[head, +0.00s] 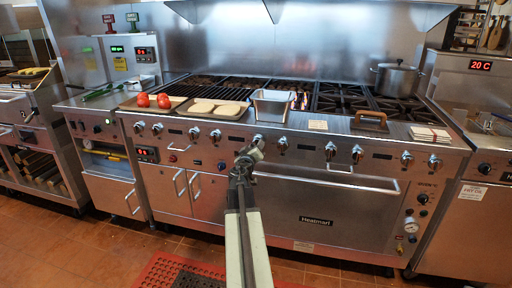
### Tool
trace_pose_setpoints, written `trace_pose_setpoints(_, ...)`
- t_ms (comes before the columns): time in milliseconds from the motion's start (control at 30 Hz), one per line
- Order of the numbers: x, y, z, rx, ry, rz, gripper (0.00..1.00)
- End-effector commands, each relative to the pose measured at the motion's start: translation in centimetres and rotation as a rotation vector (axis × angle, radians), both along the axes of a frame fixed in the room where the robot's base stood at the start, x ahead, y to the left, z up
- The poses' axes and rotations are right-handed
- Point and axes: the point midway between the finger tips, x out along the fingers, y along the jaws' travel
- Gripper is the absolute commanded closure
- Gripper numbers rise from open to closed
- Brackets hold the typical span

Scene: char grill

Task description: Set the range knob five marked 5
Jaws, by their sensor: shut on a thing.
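The range's front panel (307,153) carries a row of round silver knobs. My gripper (254,147) is at range knob five (259,139), near the middle of the row, with its jaws shut on it. The jaws cover much of this knob, and its pointer and 5 mark are too small to read. A neighbouring knob (283,144) is close on the right, and another knob (215,136) is farther left. Both are clear of the gripper.
Trays with tomatoes (163,101) and pale patties (202,106), a metal pan (272,104), a wooden-handled press (370,119) and folded towels (430,134) sit along the ledge above. An oven handle (325,181) runs below right. A red mat (172,272) lies on the floor.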

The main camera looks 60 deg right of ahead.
Motion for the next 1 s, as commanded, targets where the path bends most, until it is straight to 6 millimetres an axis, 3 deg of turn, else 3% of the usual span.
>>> trace_pose_setpoints(600,0.0,0.07,-0.04,-0.174,0.549,0.0,0.96)
trace_pose_setpoints(1000,0.0,0.08,-0.05,-0.255,0.807,0.001,0.96)
